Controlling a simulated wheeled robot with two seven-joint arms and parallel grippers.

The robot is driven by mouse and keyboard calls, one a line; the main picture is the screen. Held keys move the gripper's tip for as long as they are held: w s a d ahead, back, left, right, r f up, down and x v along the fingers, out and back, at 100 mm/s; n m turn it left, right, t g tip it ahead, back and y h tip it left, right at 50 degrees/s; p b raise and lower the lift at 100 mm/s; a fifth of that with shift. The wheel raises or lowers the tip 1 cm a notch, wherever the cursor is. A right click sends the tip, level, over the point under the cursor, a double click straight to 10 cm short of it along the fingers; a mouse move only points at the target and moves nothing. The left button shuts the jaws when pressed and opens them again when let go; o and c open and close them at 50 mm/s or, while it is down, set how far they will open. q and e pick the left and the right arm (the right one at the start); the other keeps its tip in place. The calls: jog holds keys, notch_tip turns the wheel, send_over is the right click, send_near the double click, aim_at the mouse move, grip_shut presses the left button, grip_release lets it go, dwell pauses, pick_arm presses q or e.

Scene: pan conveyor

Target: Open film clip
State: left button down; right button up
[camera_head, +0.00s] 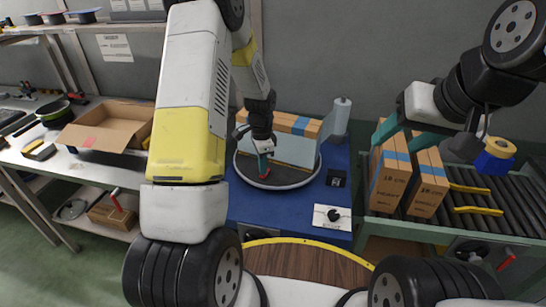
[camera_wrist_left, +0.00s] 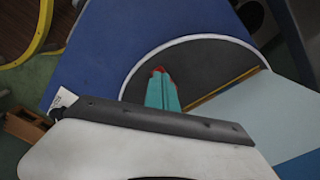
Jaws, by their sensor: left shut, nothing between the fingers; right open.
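My left gripper (camera_head: 264,168) points down over the round dark turntable (camera_head: 246,170) on the blue table. Its teal fingers are shut and look empty; they also show in the left wrist view (camera_wrist_left: 163,92). A small red piece (camera_wrist_left: 158,70) shows at the fingertips; I cannot tell whether it is part of the fingers or a film clip. A pale blue panel (camera_head: 294,150) stands on the turntable just right of the gripper, and also shows in the left wrist view (camera_wrist_left: 245,110). My right gripper (camera_head: 408,140) is open at the cardboard boxes; I cannot tell whether it touches them.
Tall boxes (camera_head: 388,182) with blue tape stand on the roller conveyor (camera_head: 500,196) at right. A whitish roll (camera_head: 341,116) stands behind the turntable. A white panel with a black knob (camera_head: 333,215) is at the table's front. An open carton (camera_head: 105,128) sits on the left bench.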

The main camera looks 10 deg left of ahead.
pick_arm(q)
jog(key=shift+r, duration=3)
jog(key=s+r+n+t, duration=0.1)
jog(key=s+r+n, duration=0.15)
jog(key=r, duration=0.35)
jog(key=s+r+n+t+h, duration=0.1)
jog(key=s+r, duration=0.3)
jog(key=r, duration=0.2)
jog(key=s+r+n+t, duration=0.1)
jog(key=s+r+n, duration=0.15)
jog(key=r, duration=0.35)
jog(key=s+d+r+n+t, duration=0.1)
jog(key=s+r+n, duration=0.2)
jog(key=s, duration=0.4)
jog(key=s+d+r+n+t+h, duration=0.1)
jog(key=s+r, duration=0.3)
jog(key=s, duration=0.4)
jog(key=shift+s+r+n+t, duration=0.15)
jog(key=shift+r+n+t, duration=0.1)
jog(key=shift+n+t, duration=0.5)
jog(key=shift+d, duration=0.1)
